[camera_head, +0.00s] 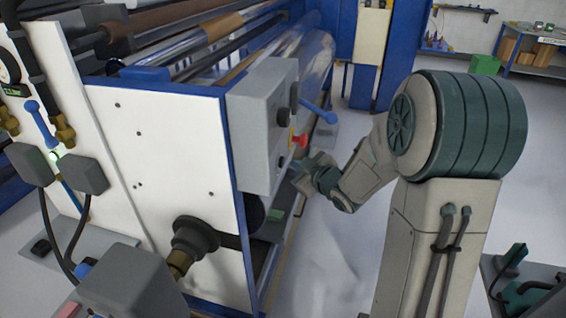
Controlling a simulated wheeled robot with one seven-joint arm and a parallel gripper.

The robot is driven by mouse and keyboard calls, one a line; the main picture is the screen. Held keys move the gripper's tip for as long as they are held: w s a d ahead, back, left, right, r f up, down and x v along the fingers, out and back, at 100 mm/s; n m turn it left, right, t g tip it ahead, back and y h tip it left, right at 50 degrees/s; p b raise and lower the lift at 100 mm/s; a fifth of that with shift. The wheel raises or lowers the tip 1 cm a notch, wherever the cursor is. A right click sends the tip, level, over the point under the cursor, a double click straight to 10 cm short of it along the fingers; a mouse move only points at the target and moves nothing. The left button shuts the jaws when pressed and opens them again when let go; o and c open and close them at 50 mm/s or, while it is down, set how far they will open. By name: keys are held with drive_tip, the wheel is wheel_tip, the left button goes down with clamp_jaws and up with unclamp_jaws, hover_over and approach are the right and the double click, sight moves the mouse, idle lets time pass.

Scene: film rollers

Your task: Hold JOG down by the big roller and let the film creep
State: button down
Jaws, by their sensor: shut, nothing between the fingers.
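A grey control box (262,128) is fixed to the near end of the blue and white machine. Its panel side faces right and shows dark knobs, a red control (300,141) and a small yellow patch. I cannot tell which control is JOG. My gripper (297,170) is at the lower part of this panel, shut and empty. It is small in view, and I cannot tell whether its tips touch a button. The big roller (314,62), shiny with clear film, lies behind the box. Whether it turns cannot be told.
A blue lever (318,111) sticks out right of the box, above my gripper. A black shaft end (194,238) juts from the white side plate. Open floor (335,255) lies below my arm. A grey bench (530,280) with green tools stands at lower right.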

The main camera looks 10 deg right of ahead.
drive_tip(key=shift+s+d+p, duration=0.15)
drive_tip(key=shift+s+d, duration=0.15)
drive_tip(key=shift+d, duration=0.45)
drive_tip(key=shift+s+d+p, duration=0.1)
drive_tip(key=shift+s+d, duration=0.2)
drive_tip(key=shift+d, duration=0.5)
drive_tip(key=shift+s+d+p, duration=0.15)
drive_tip(key=shift+s+d, duration=0.15)
drive_tip(key=shift+d, duration=0.45)
drive_tip(key=s+d+r+m+g+h, duration=0.2)
drive_tip(key=s+m+h, duration=0.2)
drive_tip(key=s, duration=0.2)
drive_tip(key=s+d+r+m+g+h, duration=0.2)
drive_tip(key=s+m+g+h, duration=0.15)
drive_tip(key=s, duration=0.25)
drive_tip(key=s+a+m+g, duration=0.1)
drive_tip(key=s+a+g, duration=0.1)
drive_tip(key=s, duration=0.6)
drive_tip(key=s+a+m+g+y, duration=0.1)
drive_tip(key=s+a+m+g, duration=0.1)
drive_tip(key=s, duration=0.6)
drive_tip(key=shift+s+a+r+g, duration=0.25)
drive_tip(key=shift+a+g, duration=0.2)
drive_tip(key=shift+a, duration=0.45)
drive_tip(key=shift+y, duration=0.25)
